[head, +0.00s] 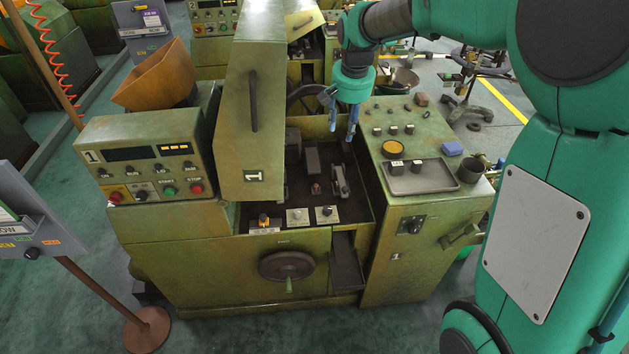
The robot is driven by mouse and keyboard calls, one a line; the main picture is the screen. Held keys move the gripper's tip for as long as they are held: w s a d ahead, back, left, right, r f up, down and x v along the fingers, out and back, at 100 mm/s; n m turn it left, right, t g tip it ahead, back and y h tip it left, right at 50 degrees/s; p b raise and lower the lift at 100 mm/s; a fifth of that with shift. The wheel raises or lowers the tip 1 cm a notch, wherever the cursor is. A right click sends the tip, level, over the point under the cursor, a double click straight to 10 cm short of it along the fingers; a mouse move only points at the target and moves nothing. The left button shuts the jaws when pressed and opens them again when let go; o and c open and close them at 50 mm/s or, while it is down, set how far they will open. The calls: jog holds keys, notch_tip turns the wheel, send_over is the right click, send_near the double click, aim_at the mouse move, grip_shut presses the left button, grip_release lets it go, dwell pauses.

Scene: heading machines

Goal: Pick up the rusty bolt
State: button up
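I cannot clearly make out a rusty bolt. A small brownish piece (316,188) stands in the dark recess (300,212) of the green machine, but it is too small to identify. My gripper (342,131) points down above the right side of the recess, near the edge of the right-hand cabinet. Its two bluish fingers stand apart, and I see nothing between them. The brownish piece is lower and to the left of the fingers. A grey metal part (341,182) sits in the recess below the gripper.
A raised green cover (252,110) walls the recess on the left. The right-hand cabinet bears a grey tray (440,186) with small dark-sided blocks, a dark cup (471,169), a blue block (452,149) and a yellow-topped round dish (393,147). A handwheel (287,265) is in front.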

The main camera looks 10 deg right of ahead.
jog(key=w+a+f+m+g+p, duration=0.1)
jog(key=w+a+f, duration=0.2)
jog(key=w+f, duration=1.05)
jog(key=m+g+p, duration=0.1)
send_over(316, 185)
notch_tip(316, 185, down, 18)
jog(key=shift+r, duration=0.25)
jog(key=shift+s+f, duration=0.1)
jog(key=shift+f, duration=4.2)
jog(key=shift+f, duration=0.15)
jog(key=shift+f, duration=2.45)
